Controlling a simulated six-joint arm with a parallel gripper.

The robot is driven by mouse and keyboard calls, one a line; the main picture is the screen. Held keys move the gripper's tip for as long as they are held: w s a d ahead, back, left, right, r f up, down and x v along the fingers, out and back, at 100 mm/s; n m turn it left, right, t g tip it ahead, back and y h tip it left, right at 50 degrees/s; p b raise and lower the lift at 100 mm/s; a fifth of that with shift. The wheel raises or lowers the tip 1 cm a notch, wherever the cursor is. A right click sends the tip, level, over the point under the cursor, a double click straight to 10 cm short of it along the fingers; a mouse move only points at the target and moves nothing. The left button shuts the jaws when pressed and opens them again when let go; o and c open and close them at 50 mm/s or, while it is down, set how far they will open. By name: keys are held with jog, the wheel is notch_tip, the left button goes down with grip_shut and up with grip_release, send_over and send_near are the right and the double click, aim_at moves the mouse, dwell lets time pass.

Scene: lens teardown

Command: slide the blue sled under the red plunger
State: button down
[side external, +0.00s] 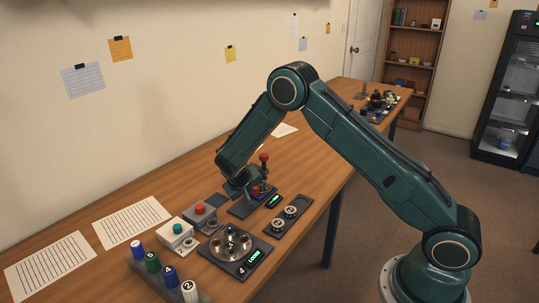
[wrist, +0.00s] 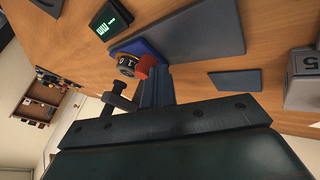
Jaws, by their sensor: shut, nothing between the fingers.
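The blue sled (wrist: 128,46) lies flat on the table in the wrist view, partly covered by a numbered dial (wrist: 127,65) and a red part (wrist: 146,66). In the side external view, a red knob (side external: 264,157) tops an upright post, which I take as the red plunger; whether the wrist view's red part belongs to it I cannot tell. A bit of blue (side external: 262,194) shows low by the post. My gripper (wrist: 157,72) is shut and empty, its fingertips close beside the red part and the sled. Contact is unclear. In the side external view my gripper (side external: 248,195) partly hides the station.
A lit display (side external: 274,200) stands right of the station. Nearby are a tray with two round dials (side external: 287,218), a metal disc fixture (side external: 230,244), red and green button boxes, and several numbered cylinders (side external: 170,274). Paper sheets lie on the left; bare table lies behind them.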

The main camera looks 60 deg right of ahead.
jog(key=shift+d, duration=0.5)
jog(key=shift+w+a, duration=0.15)
jog(key=shift+a, duration=0.4)
jog(key=a, duration=0.3)
jog(key=shift+w+a, duration=0.2)
jog(key=shift+w, duration=0.2)
jog(key=v, duration=1)
jog(key=shift+d, duration=0.15)
